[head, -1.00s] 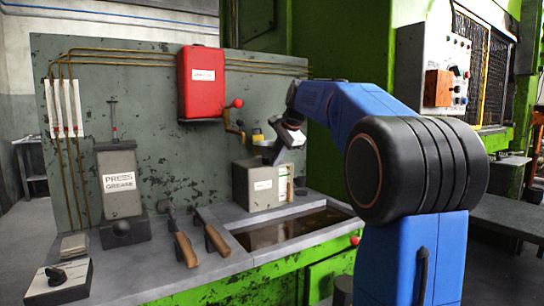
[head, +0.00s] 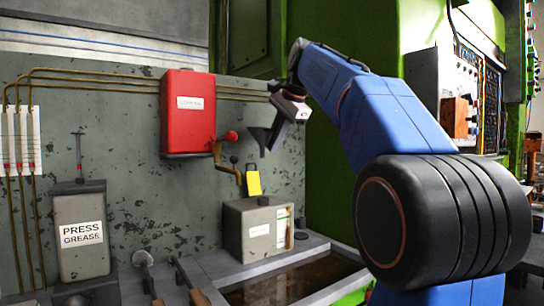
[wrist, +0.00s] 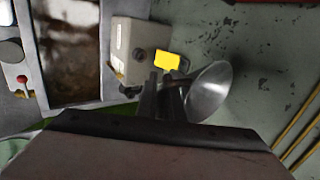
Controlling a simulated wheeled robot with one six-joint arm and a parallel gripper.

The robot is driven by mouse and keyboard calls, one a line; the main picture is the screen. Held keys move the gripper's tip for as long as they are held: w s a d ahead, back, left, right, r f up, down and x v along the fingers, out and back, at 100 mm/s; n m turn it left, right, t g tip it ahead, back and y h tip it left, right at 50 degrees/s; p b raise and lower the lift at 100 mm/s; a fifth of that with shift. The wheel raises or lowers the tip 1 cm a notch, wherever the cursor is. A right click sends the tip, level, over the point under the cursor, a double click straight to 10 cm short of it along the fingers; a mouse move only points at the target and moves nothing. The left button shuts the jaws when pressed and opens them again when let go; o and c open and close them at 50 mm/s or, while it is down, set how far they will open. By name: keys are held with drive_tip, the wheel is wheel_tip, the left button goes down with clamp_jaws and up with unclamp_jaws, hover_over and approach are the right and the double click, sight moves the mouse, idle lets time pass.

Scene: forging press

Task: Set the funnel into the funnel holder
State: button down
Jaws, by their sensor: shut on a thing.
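The funnel is a grey metal cone; in the wrist view the funnel (wrist: 210,90) shows its wide mouth just right of the fingers. My gripper (wrist: 165,90) is shut on it, at the near side of the cone. In the head view the funnel (head: 259,137) is a small dark shape below my gripper (head: 272,125), in the air above the grey box (head: 258,230) and beside the wall panel. I cannot make out the funnel holder for sure.
A red cabinet (head: 188,120) with a brass crank (head: 226,158) stands out from the panel left of the funnel. A press grease container (head: 81,235) is at the left. A dark liquid basin (head: 290,280) lies in front of the box. Open air surrounds the gripper.

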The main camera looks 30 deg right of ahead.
drive_tip(key=shift+r, duration=1.8)
